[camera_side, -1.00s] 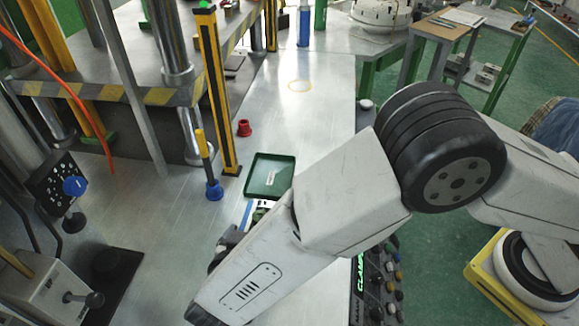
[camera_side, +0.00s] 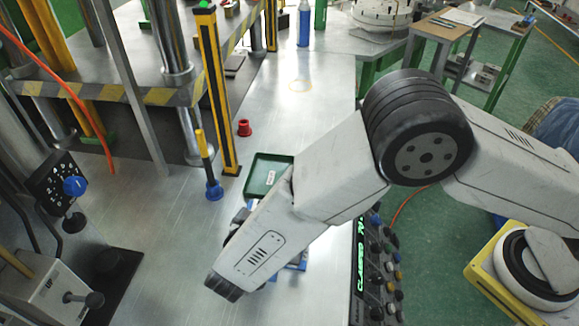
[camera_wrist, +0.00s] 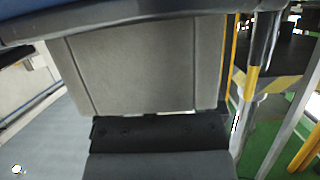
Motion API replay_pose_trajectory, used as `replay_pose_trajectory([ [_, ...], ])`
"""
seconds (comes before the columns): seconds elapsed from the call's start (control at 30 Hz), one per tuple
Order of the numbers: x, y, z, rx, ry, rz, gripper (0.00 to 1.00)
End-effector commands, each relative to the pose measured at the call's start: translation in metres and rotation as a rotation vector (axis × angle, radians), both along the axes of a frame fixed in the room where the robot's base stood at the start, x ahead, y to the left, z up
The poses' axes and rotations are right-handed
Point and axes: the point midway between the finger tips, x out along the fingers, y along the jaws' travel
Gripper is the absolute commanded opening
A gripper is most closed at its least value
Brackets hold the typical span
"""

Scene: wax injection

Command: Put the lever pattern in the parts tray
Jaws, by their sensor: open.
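The parts tray appears to be the dark green tray (camera_side: 265,176) with a small white label, lying on the metal bench in the side view. My forearm covers its lower right corner, and nothing but the label shows inside it. I cannot make out the lever pattern in either view. My gripper is mostly hidden behind my arm in the side view. A dark block at the bottom middle of the wrist view seems to be part of my gripper (camera_wrist: 160,150); it is open, and I see nothing held. Blue-edged parts (camera_side: 301,263) show just beside my arm, largely covered.
A button panel (camera_side: 376,268) lines the bench's right edge. A blue bottle (camera_side: 304,24) stands far back. The bench (camera_side: 315,125) beyond the tray is clear.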

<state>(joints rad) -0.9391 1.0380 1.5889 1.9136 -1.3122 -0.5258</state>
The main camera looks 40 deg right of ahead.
Motion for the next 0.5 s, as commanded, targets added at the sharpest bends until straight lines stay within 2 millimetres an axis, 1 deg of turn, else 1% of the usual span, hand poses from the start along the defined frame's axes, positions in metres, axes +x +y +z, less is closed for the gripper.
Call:
replay_pose_trajectory([
  [0.43,-0.0002,0.0003,0.0002,0.0,0.0,0.0,0.87],
  [0.47,-0.0002,0.0003,0.0002,0.0,0.0,0.0,0.78],
  [0.5,-0.0002,0.0003,0.0002,0.0,0.0,0.0,0.65],
])
